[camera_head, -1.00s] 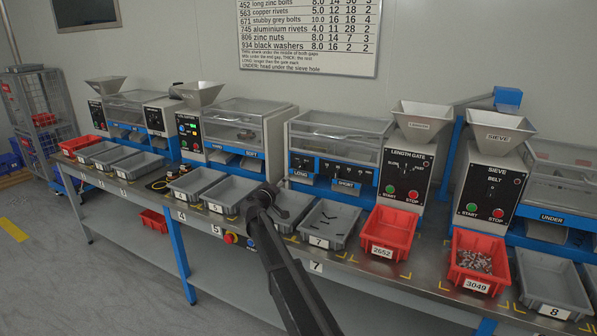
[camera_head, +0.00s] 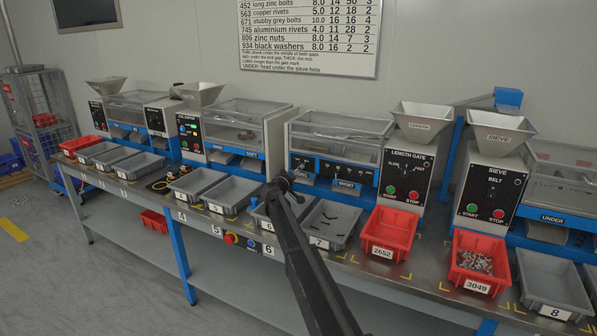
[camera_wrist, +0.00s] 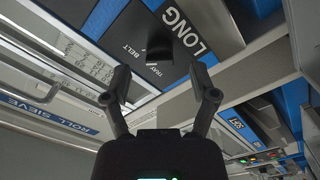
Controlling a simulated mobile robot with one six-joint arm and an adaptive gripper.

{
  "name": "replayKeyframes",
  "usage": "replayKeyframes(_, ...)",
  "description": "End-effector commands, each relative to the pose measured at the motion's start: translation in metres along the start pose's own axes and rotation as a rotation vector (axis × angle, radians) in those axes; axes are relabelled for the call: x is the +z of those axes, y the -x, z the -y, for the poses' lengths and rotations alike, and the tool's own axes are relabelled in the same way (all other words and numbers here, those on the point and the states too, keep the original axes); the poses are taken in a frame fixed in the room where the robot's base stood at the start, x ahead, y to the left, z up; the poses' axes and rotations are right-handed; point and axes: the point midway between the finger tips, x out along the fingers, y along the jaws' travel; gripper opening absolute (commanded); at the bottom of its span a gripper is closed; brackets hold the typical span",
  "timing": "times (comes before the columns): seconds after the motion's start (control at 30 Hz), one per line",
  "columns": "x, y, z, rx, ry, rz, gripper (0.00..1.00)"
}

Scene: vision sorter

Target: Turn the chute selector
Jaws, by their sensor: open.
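The chute selector (camera_wrist: 158,52) is a dark knob on a black plate marked TRAY and BELT, beside a LONG label (camera_wrist: 185,30), in the wrist view. I cannot make out the knob in the head view, where my arm is close to the LONG chute (camera_head: 301,167). My gripper (camera_wrist: 159,75) is open and empty. In the wrist view its two fingertips lie on either side of the knob, a little below it in the picture; whether they touch it I cannot tell. In the head view my gripper (camera_head: 281,184) is at the left end of the length gate machine.
The length gate panel (camera_head: 408,172) and sieve panel (camera_head: 490,195) stand to the right. Grey trays, including tray 7 (camera_head: 345,238), and red bins (camera_head: 388,250) line the bench front. My forearm passes over tray 6 (camera_head: 262,222). A tall white divider (camera_head: 275,140) stands behind my gripper.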

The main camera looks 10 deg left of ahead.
Motion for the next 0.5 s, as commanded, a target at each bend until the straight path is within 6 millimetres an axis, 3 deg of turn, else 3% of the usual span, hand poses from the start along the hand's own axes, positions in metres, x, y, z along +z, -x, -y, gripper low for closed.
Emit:
replayKeyframes(0.2,0.0,-0.02,0.0,0.001,0.0,0.001,0.75)
replayKeyframes(0.5,0.001,-0.025,-0.001,0.001,0.0,0.001,0.75)
